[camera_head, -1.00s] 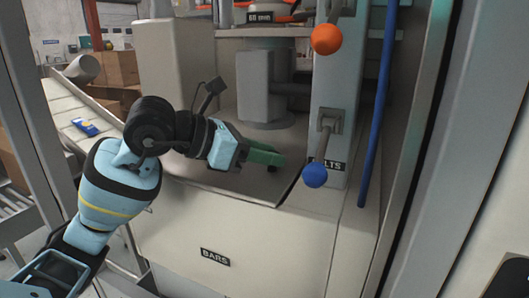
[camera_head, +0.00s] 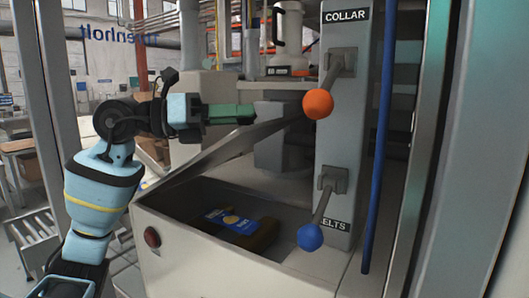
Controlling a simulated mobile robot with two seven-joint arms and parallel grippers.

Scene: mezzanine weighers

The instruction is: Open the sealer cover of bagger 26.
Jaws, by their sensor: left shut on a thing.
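The sealer cover (camera_head: 215,152) is a thin grey panel, raised and tilted up, seen nearly edge-on above an open box (camera_head: 205,245). My left gripper (camera_head: 247,113) is at the cover's raised edge, with its green fingers shut on it; the exact contact is partly hidden. Inside the open box lie a blue packet (camera_head: 232,221) with a yellow mark and a dark brown part (camera_head: 262,236). My right gripper is not in view.
An orange-knobbed lever (camera_head: 318,104) under the COLLAR label and a blue-knobbed lever (camera_head: 310,237) stand close to the cover's right. A blue vertical tube (camera_head: 378,150) and grey frame post (camera_head: 425,150) are further right. A red button (camera_head: 152,237) is on the box front.

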